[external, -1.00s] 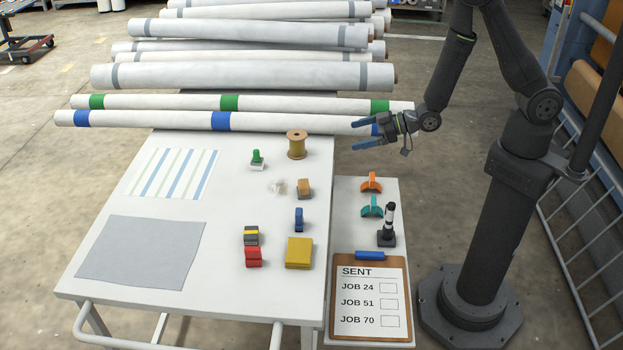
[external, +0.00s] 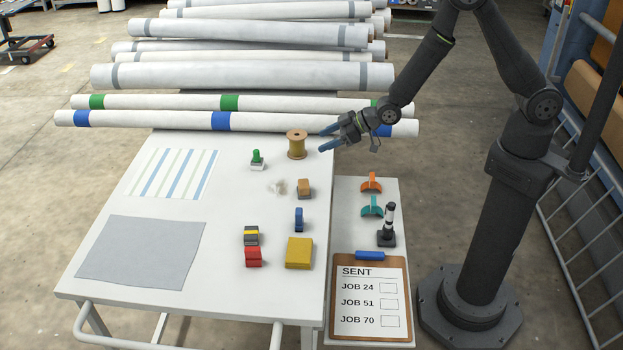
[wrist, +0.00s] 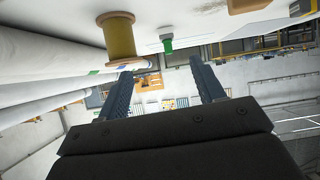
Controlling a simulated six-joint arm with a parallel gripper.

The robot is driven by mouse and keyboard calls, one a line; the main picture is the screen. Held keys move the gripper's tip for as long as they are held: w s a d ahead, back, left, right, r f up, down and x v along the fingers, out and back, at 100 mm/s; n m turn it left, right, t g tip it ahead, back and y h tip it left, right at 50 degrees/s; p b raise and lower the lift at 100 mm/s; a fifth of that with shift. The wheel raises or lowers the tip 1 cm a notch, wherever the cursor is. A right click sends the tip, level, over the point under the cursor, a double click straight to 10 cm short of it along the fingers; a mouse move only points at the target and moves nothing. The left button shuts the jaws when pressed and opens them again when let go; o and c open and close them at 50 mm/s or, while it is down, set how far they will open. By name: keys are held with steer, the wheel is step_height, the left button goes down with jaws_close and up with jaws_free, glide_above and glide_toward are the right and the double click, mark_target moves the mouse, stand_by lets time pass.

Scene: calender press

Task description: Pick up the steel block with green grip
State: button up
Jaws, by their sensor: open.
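The steel block with green grip (external: 257,160) stands upright on the white table, left of the wooden spool (external: 297,144). It has a pale block at the bottom and a green grip on top. In the wrist view the block with its green grip (wrist: 167,42) shows at the top middle, beyond the fingertips. My gripper (external: 325,140) is open and empty, above the table's right edge, just right of the spool. Its two blue fingers point left. In the wrist view my gripper (wrist: 158,66) shows both fingers apart with nothing between them.
The yellow-brown spool (wrist: 117,38) stands between my gripper and the block. A wooden-topped block (external: 304,188) and small clear pieces (external: 277,187) lie nearer the front. Long white rolls (external: 165,119) lie behind. The side table (external: 345,195) holds orange and teal items.

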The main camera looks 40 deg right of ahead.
steer(key=w+a+r+n+g+h, duration=0.1)
steer(key=w+a+r+g+h, duration=0.15)
steer(key=w+a, duration=0.6)
steer(key=n+g+h, duration=0.2)
steer(key=g, duration=0.2)
glide_toward(257, 150)
steer(key=x, duration=1.2)
steer(key=shift+s, duration=0.1)
steer(key=c, duration=1.1)
